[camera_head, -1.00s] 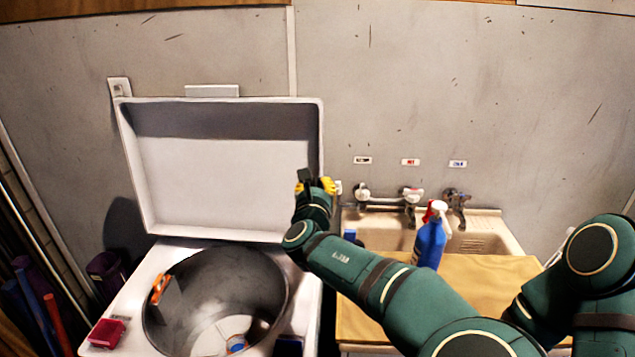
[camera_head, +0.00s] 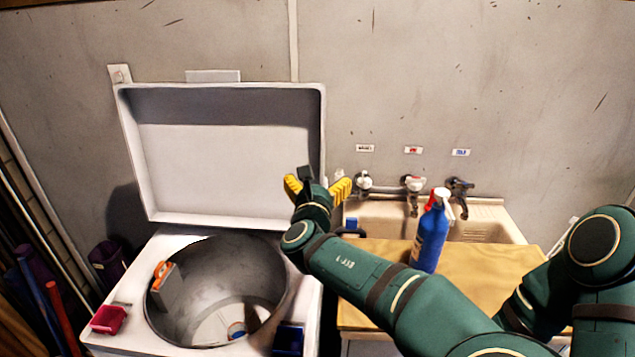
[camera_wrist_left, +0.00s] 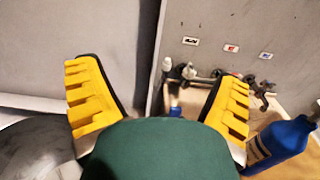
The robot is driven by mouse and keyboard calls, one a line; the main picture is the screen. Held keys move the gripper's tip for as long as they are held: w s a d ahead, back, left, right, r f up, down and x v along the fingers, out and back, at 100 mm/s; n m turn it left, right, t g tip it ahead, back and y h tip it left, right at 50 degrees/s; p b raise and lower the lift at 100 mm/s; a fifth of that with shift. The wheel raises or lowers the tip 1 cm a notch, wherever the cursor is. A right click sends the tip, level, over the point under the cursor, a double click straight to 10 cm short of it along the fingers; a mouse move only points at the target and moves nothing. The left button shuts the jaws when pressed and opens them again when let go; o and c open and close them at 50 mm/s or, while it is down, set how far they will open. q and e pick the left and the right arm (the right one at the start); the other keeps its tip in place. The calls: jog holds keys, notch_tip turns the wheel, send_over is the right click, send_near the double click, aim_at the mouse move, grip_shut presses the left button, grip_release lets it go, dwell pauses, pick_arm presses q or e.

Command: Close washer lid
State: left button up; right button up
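The washer lid (camera_head: 225,165) is a white, shallow tray-like panel standing open, upright against the back wall. Below it the white washer (camera_head: 185,243) shows its open round drum (camera_head: 220,290). My left gripper (camera_head: 317,185) is open and empty at the lid's right edge, with its yellow fingers spread. Whether it touches the lid cannot be told. In the left wrist view the spread fingers (camera_wrist_left: 160,95) face the wall; the lid's pale edge (camera_wrist_left: 148,50) shows between them. My right gripper is not in view.
A sink (camera_head: 480,228) with taps (camera_head: 413,188) stands right of the washer. A blue spray bottle (camera_head: 430,240) stands on the wooden counter (camera_head: 480,280), close to my arm. A red box (camera_head: 108,320) and a dark blue box (camera_head: 288,340) sit on the washer's front corners.

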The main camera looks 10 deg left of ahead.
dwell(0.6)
pick_arm(q)
jog(key=s+r+p, duration=0.1)
jog(key=s+r, duration=0.1)
jog(key=s, duration=0.6)
jog(key=shift+d+p, duration=0.25)
jog(key=shift+p, duration=0.05)
